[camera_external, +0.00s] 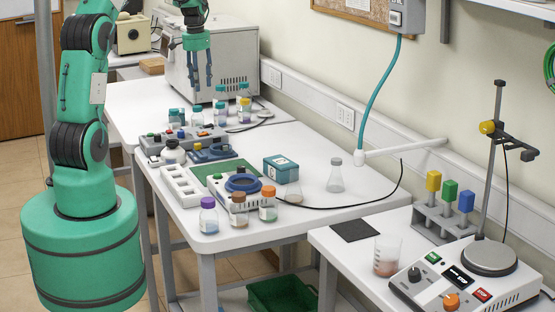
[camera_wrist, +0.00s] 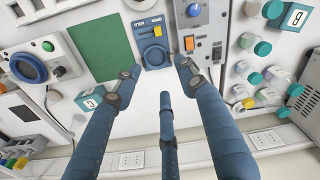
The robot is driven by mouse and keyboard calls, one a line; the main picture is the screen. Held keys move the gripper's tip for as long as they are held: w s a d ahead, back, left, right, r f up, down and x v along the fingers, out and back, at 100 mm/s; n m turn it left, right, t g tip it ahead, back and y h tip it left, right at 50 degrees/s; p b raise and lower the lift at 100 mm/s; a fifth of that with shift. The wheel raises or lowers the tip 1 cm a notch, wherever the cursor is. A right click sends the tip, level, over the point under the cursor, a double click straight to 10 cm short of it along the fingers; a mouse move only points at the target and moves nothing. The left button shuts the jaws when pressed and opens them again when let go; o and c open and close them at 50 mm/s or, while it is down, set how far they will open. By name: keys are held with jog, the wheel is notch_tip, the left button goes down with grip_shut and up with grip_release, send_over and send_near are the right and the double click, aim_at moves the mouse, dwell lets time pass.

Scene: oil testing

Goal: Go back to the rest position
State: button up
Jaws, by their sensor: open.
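My gripper (camera_external: 202,82) hangs with its fingers downward over the far part of the white tables, in front of the grey oven-like box (camera_external: 180,75). Its fingers are apart with nothing between them. In the wrist view my gripper (camera_wrist: 157,72) shows its blue fingers spread, above a blue device with a yellow switch (camera_wrist: 154,55). A green pad (camera_wrist: 103,46) lies to the left of the fingers there. My green arm stands at the left of the external view.
Several small bottles (camera_external: 219,113) stand below and right of my gripper. A control box (camera_external: 170,140) lies nearer. Capped bottles (camera_external: 238,210), a teal box (camera_external: 281,168) and a flask (camera_external: 335,176) stand on the near table. A thin stand (camera_external: 492,150) rises at the right.

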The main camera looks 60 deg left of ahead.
jog(key=s+d+r+m+t+b, duration=0.1)
jog(key=d+r, duration=0.4)
jog(key=d, duration=0.6)
jog(key=s+d+r+m+y+b, duration=0.1)
jog(key=d+r, duration=0.4)
jog(key=d, duration=0.6)
jog(key=s+d+r+m+t+b, duration=0.1)
jog(key=d+r, duration=0.4)
jog(key=d, duration=0.7)
jog(key=s+d+f+m+t+h+b, duration=0.1)
jog(key=s+d+f+m+t+b, duration=0.1)
jog(key=s+d, duration=1.6)
jog(key=d+f+m, duration=0.1)
jog(key=d, duration=0.1)
jog(key=shift+s+d+t, duration=0.2)
jog(key=shift+d+t, duration=0.1)
jog(key=shift+t, duration=0.1)
jog(key=shift+o, duration=0.3)
